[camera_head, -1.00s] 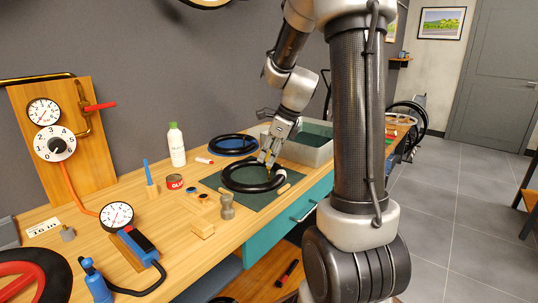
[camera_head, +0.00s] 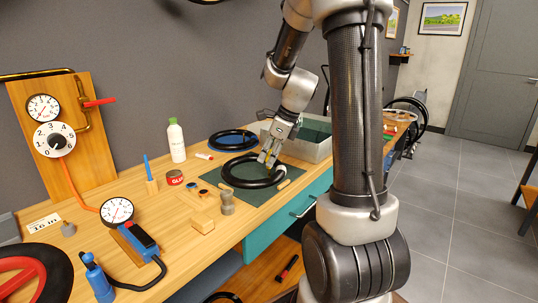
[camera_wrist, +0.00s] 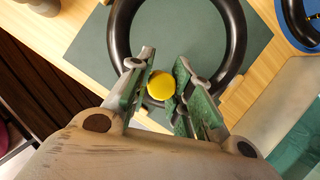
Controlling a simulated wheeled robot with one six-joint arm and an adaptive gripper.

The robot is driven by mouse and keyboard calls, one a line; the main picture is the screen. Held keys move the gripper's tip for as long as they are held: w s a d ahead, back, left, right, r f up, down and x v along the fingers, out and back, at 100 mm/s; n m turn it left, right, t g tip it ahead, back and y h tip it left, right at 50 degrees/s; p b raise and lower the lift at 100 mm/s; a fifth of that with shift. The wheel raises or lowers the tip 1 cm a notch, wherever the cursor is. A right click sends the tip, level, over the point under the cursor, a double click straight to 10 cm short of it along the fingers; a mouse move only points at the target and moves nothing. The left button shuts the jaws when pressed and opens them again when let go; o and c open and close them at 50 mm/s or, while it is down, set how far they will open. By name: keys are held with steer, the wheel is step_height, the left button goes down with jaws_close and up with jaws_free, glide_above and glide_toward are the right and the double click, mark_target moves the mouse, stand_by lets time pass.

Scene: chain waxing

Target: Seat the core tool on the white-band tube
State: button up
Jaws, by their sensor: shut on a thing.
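The white-band tube is a black ring (camera_head: 240,183) lying flat on a dark green mat (camera_head: 296,172); its white band (camera_head: 281,170) is at the right side, beside my fingertips. In the wrist view the black ring (camera_wrist: 236,30) shows beyond the fingers, and the band is hidden. My gripper (camera_head: 268,160) is over the ring's back right part. It also shows in the wrist view (camera_wrist: 160,88), shut on the core tool, whose round yellow end (camera_wrist: 161,86) sits between the fingers. The tool's lower end is hidden, so I cannot tell whether it touches the tube.
A second black tube on a blue mat (camera_head: 213,143) lies behind. A grey bin (camera_head: 318,150) stands at the back right. A small grey metal post (camera_head: 227,204), a wooden block (camera_head: 202,223), a red tin (camera_head: 175,178) and a white bottle (camera_head: 177,142) stand to the left.

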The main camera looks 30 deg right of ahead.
steer(key=o, duration=1)
steer(key=v, duration=1.2)
